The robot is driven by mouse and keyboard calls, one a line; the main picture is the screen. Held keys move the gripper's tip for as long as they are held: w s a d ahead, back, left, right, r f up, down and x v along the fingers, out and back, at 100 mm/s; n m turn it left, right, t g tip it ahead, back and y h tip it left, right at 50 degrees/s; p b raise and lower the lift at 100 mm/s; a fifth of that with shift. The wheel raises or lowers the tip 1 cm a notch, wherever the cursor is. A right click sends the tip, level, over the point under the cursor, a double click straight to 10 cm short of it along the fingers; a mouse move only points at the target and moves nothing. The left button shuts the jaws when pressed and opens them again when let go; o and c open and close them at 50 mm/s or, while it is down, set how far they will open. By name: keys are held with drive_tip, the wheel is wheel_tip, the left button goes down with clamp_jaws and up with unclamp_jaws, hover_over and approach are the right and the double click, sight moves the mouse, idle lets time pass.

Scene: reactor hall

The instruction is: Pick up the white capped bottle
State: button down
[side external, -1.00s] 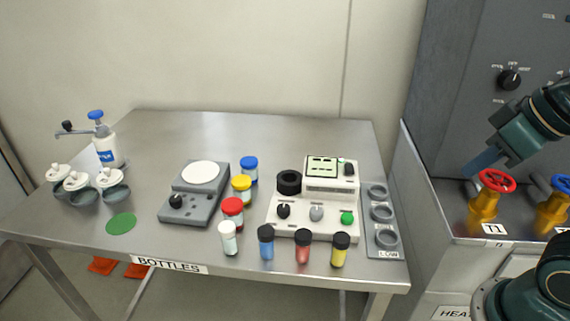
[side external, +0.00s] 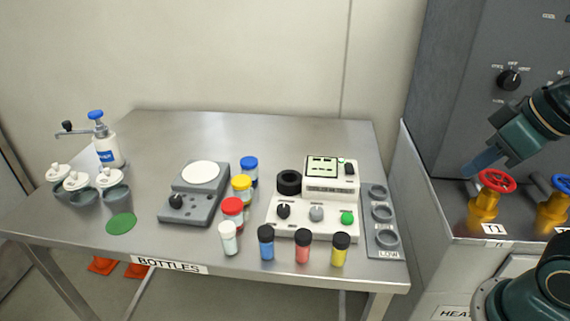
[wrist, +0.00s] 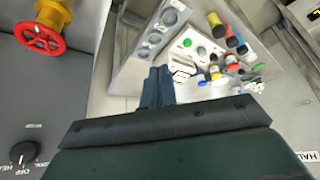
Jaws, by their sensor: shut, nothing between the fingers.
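The white capped bottle (side external: 229,238) stands upright near the front edge of the steel table, left of the blue bottle with a black cap (side external: 266,242). My gripper (side external: 476,168) is at the right, above the red valve handwheel and far from the bottle. Its blue fingers are together and empty. They also show closed in the wrist view (wrist: 158,72), where the white capped bottle is too small to make out with certainty.
Red (side external: 303,246) and yellow (side external: 340,249) black-capped bottles stand to its right. A red-lidded jar (side external: 232,211) is close behind it. A control box (side external: 315,226) and grey scale (side external: 194,205) sit behind. The red handwheel (side external: 497,181) is beside my gripper.

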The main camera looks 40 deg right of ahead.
drive_tip(key=c, duration=2.2)
unclamp_jaws()
drive_tip(key=c, duration=1)
unclamp_jaws()
drive_tip(key=n+g+y, duration=0.4)
drive_tip(key=n+g, duration=0.2)
drive_tip(key=n, duration=1.2)
hover_over(228, 224)
drive_tip(key=d, duration=0.4)
wheel_tip(228, 224, down, 7)
drive_tip(key=shift+x, duration=4.2)
